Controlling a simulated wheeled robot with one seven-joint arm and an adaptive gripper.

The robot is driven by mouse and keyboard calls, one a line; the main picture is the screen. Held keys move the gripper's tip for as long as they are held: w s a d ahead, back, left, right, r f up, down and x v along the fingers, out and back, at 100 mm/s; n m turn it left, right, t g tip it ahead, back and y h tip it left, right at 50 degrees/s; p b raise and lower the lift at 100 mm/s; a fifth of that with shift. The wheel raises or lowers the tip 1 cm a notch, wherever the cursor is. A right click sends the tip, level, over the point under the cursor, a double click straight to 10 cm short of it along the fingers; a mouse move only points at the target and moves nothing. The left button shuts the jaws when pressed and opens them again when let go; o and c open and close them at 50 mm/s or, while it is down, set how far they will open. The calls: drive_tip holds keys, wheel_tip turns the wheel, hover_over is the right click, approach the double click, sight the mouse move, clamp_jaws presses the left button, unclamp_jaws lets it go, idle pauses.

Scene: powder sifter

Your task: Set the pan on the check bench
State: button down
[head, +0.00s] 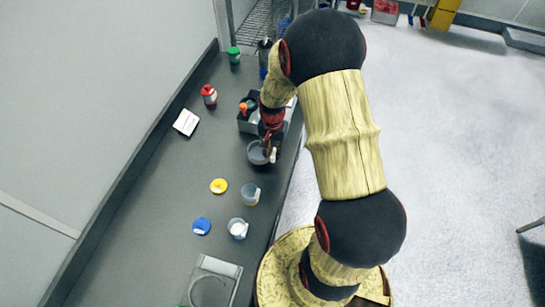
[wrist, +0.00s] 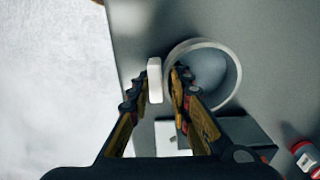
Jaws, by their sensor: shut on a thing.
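The pan (head: 257,153) is a small round grey vessel with a pale rim. It is at or just above a long dark grey bench (head: 150,205), near the edge on my side; I cannot tell if it touches. My gripper (head: 268,147) points down at the pan's right side. In the wrist view the pan (wrist: 212,68) lies right of my gripper (wrist: 154,88), whose fingers are closed around a white block-like handle (wrist: 155,80) at the pan's side. The right finger covers part of the rim. No label marks the check bench.
A grey metal box (head: 244,126) stands just behind the pan.

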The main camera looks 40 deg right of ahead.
drive_tip(key=shift+w+f, duration=0.15)
drive_tip(key=shift+f, duration=1.5)
drive_tip(key=shift+f, duration=0.15)
drive_tip(key=c, duration=1.7)
unclamp_jaws()
drive_tip(key=shift+o, duration=0.3)
wheel_tip(320, 180, up, 12)
drive_tip(key=shift+r+p, duration=0.1)
drive_tip(key=shift+p, duration=0.35)
drive_tip(key=s+a+r+n+t, duration=0.1)
drive_tip(key=s+a+r+n, duration=0.2)
drive_tip(key=r, duration=0.4)
drive_tip(key=s+a+r+n+t, duration=0.2)
drive_tip(key=a+r, duration=0.3)
drive_tip(key=r, duration=0.3)
drive_tip(key=s+a+r+n+t, duration=0.1)
drive_tip(key=s+a+r+n, duration=0.2)
drive_tip(key=r, duration=0.4)
drive_tip(key=s+a+r+n+t, duration=0.1)
drive_tip(key=s+a+r, duration=0.3)
drive_tip(key=s, duration=0.5)
drive_tip(key=shift+a+n+t, duration=0.3)
drive_tip(key=shift+a+n, duration=0.4)
drive_tip(key=shift+a, duration=0.2)
